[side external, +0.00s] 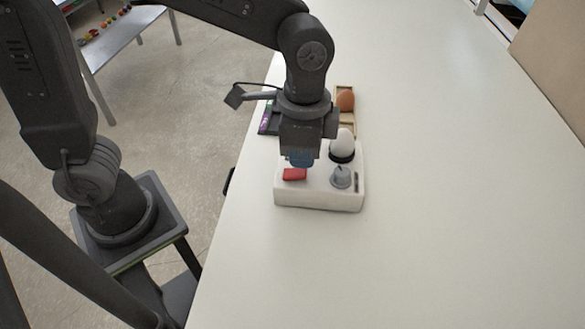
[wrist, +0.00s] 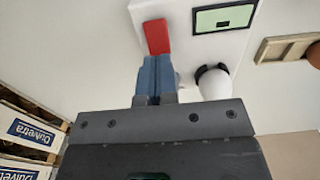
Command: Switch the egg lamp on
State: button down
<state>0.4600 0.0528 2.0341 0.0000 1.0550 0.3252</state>
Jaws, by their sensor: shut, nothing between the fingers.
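The egg lamp is a white egg (side external: 342,142) in a black cup on a white box (side external: 318,197); the egg also shows in the wrist view (wrist: 213,84). The box carries a red switch (side external: 294,174), a grey knob (side external: 341,176) and, in the wrist view, a green display (wrist: 223,17). The red switch shows in the wrist view (wrist: 157,37) just beyond my fingertips. My gripper (side external: 301,162) is shut and empty, pointing down over the box close to the red switch. I cannot tell whether the blue fingertips (wrist: 154,62) touch the switch. The egg looks plain white.
A brown egg (side external: 345,99) sits in a wooden tray (side external: 352,121) behind the box. A dark item with a purple edge (side external: 265,122) lies behind my gripper at the left. Boxes with printed labels (wrist: 33,133) show in the wrist view. The white table is clear to the right and front.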

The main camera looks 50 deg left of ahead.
aim_at(299, 170)
jog(key=shift+f, duration=1.1)
dwell(0.5)
jog(key=shift+r, duration=3.5)
jog(key=shift+a+r, duration=0.15)
jog(key=shift+a, duration=0.1)
jog(key=s+a+n+t, duration=0.2)
jog(key=s+a+n, duration=0.2)
jog(key=a, duration=0.3)
jog(key=s+a+n+t, duration=0.3)
jog(key=a+n, duration=0.2)
jog(key=a, duration=0.2)
jog(key=shift+s+r+t, duration=0.3)
jog(key=shift+s+r, duration=0.1)
